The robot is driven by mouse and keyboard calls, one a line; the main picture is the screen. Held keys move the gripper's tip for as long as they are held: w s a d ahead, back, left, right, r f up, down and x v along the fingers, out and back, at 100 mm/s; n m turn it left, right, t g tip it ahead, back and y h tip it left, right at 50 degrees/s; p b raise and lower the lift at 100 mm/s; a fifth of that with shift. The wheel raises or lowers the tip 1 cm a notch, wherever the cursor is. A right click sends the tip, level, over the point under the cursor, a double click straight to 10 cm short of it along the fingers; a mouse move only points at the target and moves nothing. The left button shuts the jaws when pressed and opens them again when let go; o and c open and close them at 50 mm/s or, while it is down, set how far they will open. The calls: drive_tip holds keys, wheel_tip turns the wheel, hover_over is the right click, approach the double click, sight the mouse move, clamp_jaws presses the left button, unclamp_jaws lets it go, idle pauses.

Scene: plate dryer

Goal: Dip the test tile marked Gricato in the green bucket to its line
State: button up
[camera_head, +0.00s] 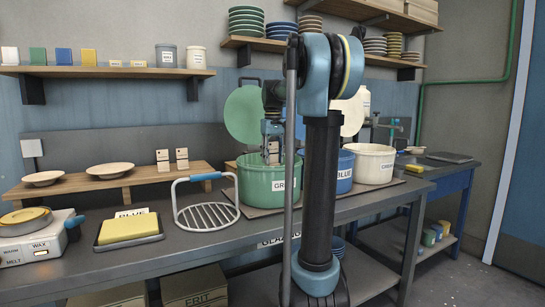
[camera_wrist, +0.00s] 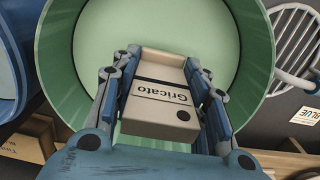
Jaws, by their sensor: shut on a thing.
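My gripper (camera_wrist: 158,68) is shut on the pale test tile marked Gricato (camera_wrist: 165,108). A dark line crosses the tile beyond the lettering, and a dark dot marks its near end. The green bucket (camera_head: 255,186) stands on the bench, with pale green glaze (camera_wrist: 200,28) inside. In the head view, my gripper (camera_head: 272,135) points down over the bucket's mouth, and the tile (camera_head: 273,151) hangs at the opening. Whether its lower end touches the glaze I cannot tell.
A wire rack (camera_head: 208,217) with a blue-gripped handle stands left of the bucket. The blue bucket (camera_head: 344,172) and a white bucket (camera_head: 372,165) stand to the right. Two tiles (camera_head: 172,160) stand on the low wooden shelf (camera_head: 100,183) behind. A green round lid (camera_head: 243,113) is upright behind.

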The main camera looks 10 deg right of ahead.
drive_tip(key=shift+f, duration=4.4)
drive_tip(key=shift+f, duration=0.45)
drive_tip(key=shift+r, duration=0.15)
drive_tip(key=shift+r, duration=6.95)
